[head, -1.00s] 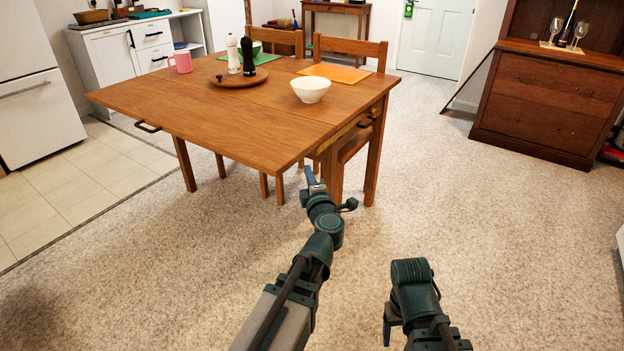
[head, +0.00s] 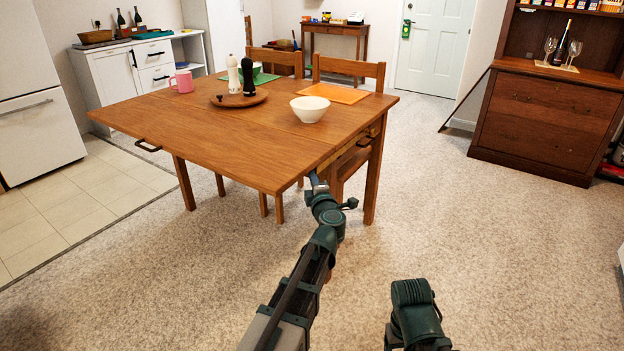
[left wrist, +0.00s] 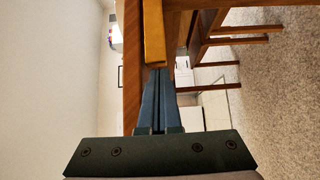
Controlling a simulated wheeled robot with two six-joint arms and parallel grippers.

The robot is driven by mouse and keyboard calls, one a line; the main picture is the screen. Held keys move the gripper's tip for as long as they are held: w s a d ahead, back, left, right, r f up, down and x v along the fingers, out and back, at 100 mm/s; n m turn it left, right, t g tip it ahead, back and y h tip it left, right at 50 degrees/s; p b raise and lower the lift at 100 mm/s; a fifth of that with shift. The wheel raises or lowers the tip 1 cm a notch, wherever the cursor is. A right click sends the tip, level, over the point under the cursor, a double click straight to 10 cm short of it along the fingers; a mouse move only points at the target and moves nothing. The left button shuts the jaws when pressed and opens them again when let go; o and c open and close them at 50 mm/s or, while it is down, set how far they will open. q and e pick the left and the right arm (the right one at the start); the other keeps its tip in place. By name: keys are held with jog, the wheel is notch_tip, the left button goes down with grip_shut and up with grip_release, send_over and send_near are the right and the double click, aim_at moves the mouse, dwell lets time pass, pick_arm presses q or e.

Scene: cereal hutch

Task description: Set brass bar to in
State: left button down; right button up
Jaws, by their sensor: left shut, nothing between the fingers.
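The brass bar (left wrist: 154,40) shows in the left wrist view as a yellow-gold strip along the wooden table's edge. In the head view, a thin yellowish strip (head: 347,152) runs under the right edge of the table (head: 200,135). My left gripper (head: 313,178) is at that edge, close to the near corner. In the left wrist view, its blue fingers (left wrist: 157,74) are shut and empty, with their tips at the bar's near end. I cannot tell whether they touch it. Of my right arm only the dark wrist shows at the lower right; its fingers are hidden.
On the table are a white bowl (head: 310,109), a round wooden board (head: 239,98) with two mills, and a pink mug (head: 183,82). Chairs stand at the table's far and right sides. Carpeted floor is clear in front and to the right.

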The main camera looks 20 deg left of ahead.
aim_at(334, 158)
pick_arm(q)
jog(key=w+d, duration=0.1)
jog(key=w, duration=0.3)
jog(key=w+d, duration=0.1)
jog(key=w, duration=0.3)
jog(key=w+d, duration=0.1)
jog(key=w, duration=0.3)
jog(key=shift+w+d, duration=0.15)
jog(key=shift+w, duration=0.2)
jog(key=shift+d, duration=0.1)
jog(key=shift+w, duration=0.1)
